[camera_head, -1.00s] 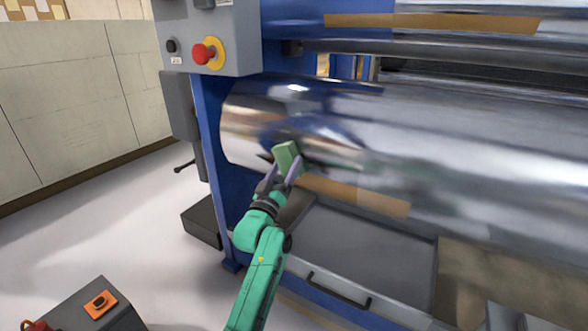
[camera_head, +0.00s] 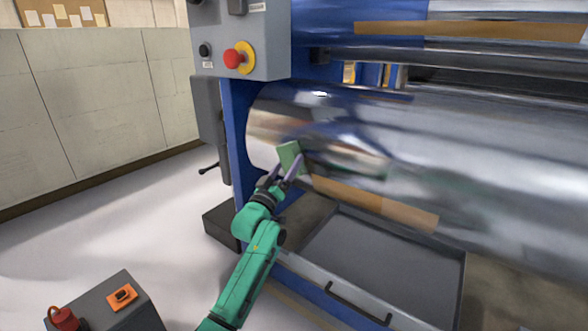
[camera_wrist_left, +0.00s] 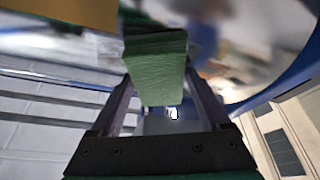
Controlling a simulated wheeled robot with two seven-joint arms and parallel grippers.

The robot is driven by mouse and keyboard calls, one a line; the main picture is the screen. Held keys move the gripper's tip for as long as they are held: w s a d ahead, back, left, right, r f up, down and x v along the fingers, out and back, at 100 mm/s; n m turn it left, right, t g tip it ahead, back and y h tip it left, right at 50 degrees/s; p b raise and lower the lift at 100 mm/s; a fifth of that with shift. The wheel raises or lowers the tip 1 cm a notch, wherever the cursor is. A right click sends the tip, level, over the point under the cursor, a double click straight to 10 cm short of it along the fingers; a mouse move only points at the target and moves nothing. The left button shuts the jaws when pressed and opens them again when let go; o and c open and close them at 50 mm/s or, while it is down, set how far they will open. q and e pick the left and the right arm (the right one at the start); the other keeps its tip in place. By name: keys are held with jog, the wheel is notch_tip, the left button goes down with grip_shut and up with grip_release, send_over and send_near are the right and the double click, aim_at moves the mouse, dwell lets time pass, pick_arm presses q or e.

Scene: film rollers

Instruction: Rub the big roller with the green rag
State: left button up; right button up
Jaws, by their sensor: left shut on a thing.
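The big roller (camera_head: 430,160) is a large shiny metal cylinder across the middle and right of the head view. My left gripper (camera_head: 284,168) is at the roller's left end, shut on the green rag (camera_head: 290,155). The rag is a folded green block standing out from the fingertips toward the roller surface. In the left wrist view the rag (camera_wrist_left: 157,65) sits between the two fingers, with the roller (camera_wrist_left: 235,40) behind it. I cannot tell for sure whether the rag touches the roller. My right gripper is not in view.
A grey control box with a red emergency button (camera_head: 234,59) hangs on the blue frame above left. A grey tray (camera_head: 385,262) lies below the roller. A dark box with an orange switch (camera_head: 122,297) stands at the lower left.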

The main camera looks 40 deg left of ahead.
pick_arm(q)
jog(key=shift+s+r+p, duration=0.1)
jog(key=shift+s+p, duration=0.3)
jog(key=shift+p, duration=0.05)
jog(key=s+p, duration=0.2)
jog(key=s, duration=0.2)
jog(key=shift+s+d, duration=0.1)
jog(key=shift+s, duration=0.5)
jog(key=s+p, duration=0.2)
jog(key=s, duration=0.1)
jog(key=shift+w, duration=0.1)
jog(key=shift+w+b, duration=0.6)
jog(key=shift+w, duration=2.65)
